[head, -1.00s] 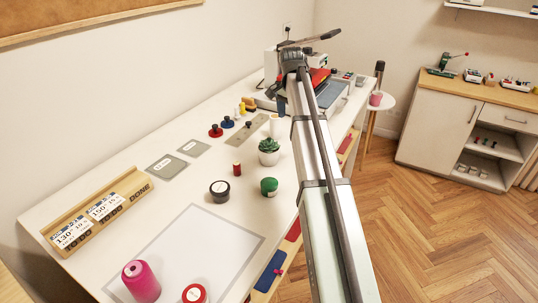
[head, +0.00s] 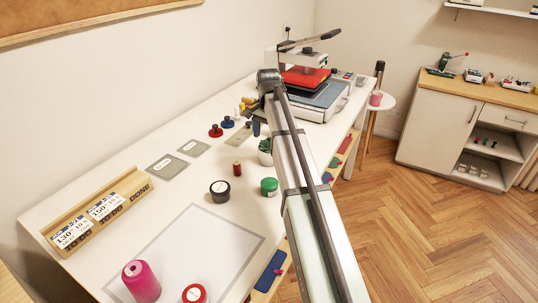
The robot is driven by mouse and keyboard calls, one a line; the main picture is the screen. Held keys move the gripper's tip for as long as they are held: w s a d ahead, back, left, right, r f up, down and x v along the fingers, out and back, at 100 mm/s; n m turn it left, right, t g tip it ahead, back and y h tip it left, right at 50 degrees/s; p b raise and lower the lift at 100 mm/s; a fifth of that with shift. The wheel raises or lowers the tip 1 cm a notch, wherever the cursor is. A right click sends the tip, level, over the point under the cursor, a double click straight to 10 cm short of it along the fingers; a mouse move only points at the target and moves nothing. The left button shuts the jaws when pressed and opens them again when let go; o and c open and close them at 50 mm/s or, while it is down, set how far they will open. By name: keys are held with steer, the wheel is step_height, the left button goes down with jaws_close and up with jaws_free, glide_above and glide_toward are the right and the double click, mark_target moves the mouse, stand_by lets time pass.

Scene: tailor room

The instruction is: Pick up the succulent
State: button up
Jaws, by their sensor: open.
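The succulent (head: 265,157) stands upright on the white table, a green plant in a white pot. My arm covers its right side. My gripper (head: 257,128) is mostly hidden behind my arm; a small dark part, apparently of it, shows just above and behind the succulent in the picture. It is open, and the succulent stands free on the table. I cannot tell how high the gripper is above the table.
A green-lidded jar (head: 269,187), a black jar (head: 220,191) and a dark red spool (head: 237,168) stand in front of the succulent. Blue (head: 227,122) and red (head: 215,131) knobs stand behind left. A heat press (head: 310,85) fills the table's far end.

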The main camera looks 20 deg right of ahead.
mark_target(269, 147)
steer(key=shift+s+d+f, duration=0.1)
steer(key=shift+s+f, duration=0.05)
steer(key=shift+f, duration=2.55)
steer(key=shift+c, duration=0.5)
steer(key=c, duration=0.9)
